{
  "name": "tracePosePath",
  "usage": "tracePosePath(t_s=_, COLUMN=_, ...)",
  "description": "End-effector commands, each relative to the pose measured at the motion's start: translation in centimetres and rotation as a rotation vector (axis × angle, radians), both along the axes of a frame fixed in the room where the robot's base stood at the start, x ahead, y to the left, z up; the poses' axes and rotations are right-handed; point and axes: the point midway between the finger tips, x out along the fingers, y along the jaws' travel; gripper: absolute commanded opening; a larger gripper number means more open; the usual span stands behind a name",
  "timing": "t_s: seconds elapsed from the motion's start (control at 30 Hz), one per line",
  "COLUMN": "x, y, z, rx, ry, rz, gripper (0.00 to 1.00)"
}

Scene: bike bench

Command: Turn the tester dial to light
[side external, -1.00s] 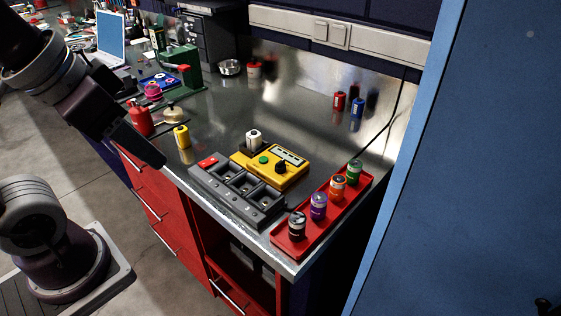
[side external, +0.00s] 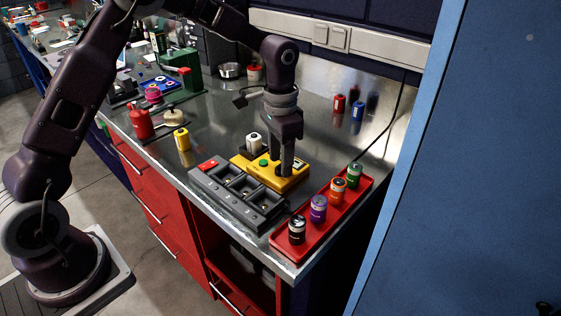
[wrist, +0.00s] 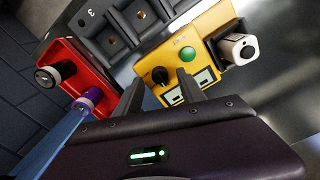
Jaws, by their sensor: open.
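The yellow tester (side external: 291,182) sits on the metal bench, with a green button (wrist: 189,54) and two small display windows (wrist: 189,92). Its black dial (wrist: 160,75) shows in the wrist view with a light mark on it; what the mark points to is too small to read. My gripper (side external: 283,172) is over the tester, pointing down, and hides the dial in the side view. In the wrist view my gripper (wrist: 160,85) has its two fingers apart, one on each side below the dial. Whether they touch it I cannot tell.
A grey charger (side external: 236,192) with empty bays stands left of the tester. A red tray (side external: 276,240) holds several batteries along the front right. A white battery (side external: 254,142) stands behind the tester, a yellow one (side external: 182,138) to the left.

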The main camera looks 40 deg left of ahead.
Motion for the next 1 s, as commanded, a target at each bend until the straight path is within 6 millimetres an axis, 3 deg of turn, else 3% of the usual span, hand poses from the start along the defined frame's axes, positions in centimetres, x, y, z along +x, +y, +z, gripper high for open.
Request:
tracePosePath(t_s=0.1, x=-0.06, y=0.01, z=-1.08, rx=0.000, ry=0.001, rz=0.000, gripper=0.47)
tracePosePath(t_s=0.37, x=-0.05, y=0.01, z=-1.26, rx=0.001, ry=0.000, rz=0.001, gripper=0.45)
tracePosePath(t_s=0.6, x=-0.04, y=0.01, z=-1.23, rx=0.001, ry=0.000, rz=0.001, gripper=0.00)
tracePosePath(t_s=1.0, x=-0.04, y=0.01, z=-1.21, rx=0.001, ry=0.000, rz=-0.059, gripper=0.00)
